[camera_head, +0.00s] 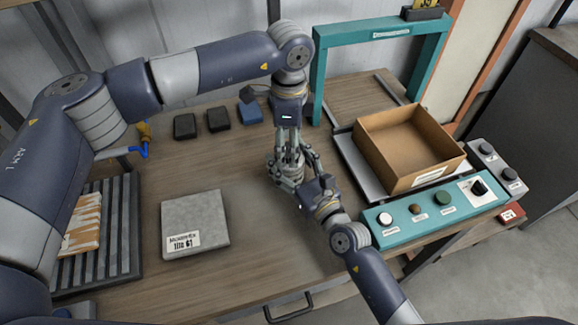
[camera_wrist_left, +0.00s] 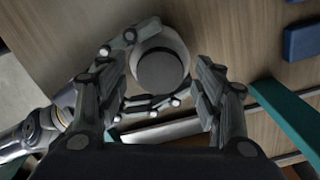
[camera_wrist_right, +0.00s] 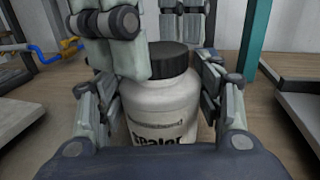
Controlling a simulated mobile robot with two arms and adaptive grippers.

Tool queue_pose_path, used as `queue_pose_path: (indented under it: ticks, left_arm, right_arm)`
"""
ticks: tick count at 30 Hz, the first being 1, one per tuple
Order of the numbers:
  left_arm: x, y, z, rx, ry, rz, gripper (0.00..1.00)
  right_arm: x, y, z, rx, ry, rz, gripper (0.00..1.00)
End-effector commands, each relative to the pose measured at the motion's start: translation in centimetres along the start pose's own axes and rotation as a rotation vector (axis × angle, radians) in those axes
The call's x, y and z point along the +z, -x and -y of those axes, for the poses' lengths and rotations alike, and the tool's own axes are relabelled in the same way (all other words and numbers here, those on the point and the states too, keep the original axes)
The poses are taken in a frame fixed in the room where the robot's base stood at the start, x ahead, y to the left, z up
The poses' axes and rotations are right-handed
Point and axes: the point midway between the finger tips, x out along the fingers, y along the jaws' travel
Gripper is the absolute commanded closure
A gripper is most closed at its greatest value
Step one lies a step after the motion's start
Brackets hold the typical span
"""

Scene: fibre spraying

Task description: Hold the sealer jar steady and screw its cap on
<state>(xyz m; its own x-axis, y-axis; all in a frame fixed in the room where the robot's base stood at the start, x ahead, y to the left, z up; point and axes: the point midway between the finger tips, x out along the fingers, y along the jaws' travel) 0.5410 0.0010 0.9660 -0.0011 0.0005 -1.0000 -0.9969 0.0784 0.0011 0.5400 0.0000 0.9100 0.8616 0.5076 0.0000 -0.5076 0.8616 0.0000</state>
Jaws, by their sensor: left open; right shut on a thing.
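The white sealer jar (camera_wrist_right: 160,112) stands upright between the fingers of my right gripper (camera_head: 286,178), which is shut on its body. Its label is partly visible in the right wrist view. The dark cap (camera_wrist_right: 168,60) sits on top of the jar, and its round top shows in the left wrist view (camera_wrist_left: 160,70). I cannot tell how tight it is. My left gripper (camera_head: 290,150) points down from above, open, with its fingers (camera_wrist_left: 155,78) on either side of the cap and apart from it. In the head view the fingers largely hide jar and cap.
A grey tile (camera_head: 196,222) lies left on the wooden table, beside a slatted rack (camera_head: 125,235). Dark blocks (camera_head: 217,118) and a blue block (camera_head: 250,112) lie at the back. A teal frame (camera_head: 319,80), a cardboard box (camera_head: 408,150) and a button panel (camera_head: 430,215) stand right.

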Motion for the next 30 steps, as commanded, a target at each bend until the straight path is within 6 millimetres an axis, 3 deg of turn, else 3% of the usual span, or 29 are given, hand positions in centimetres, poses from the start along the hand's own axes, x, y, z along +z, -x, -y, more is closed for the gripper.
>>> queue_pose_path:
  ticks: [9, 20, 30]
  left_arm:
    - [0.0, 3.9, 0.0, -0.002, 0.000, 0.000, 0.39]
    - [-0.1, 4.4, 0.0, -0.001, -0.001, -0.002, 0.41]
    - [-0.1, 7.7, 0.0, -0.001, 0.000, -0.002, 0.41]
  right_arm:
    - [0.0, 0.0, 0.0, 0.000, 0.000, 0.000, 1.00]
    - [0.0, 0.0, 0.0, 0.000, 0.000, 0.000, 1.00]
    - [0.0, 0.0, 0.0, 0.000, 0.000, 0.000, 1.00]
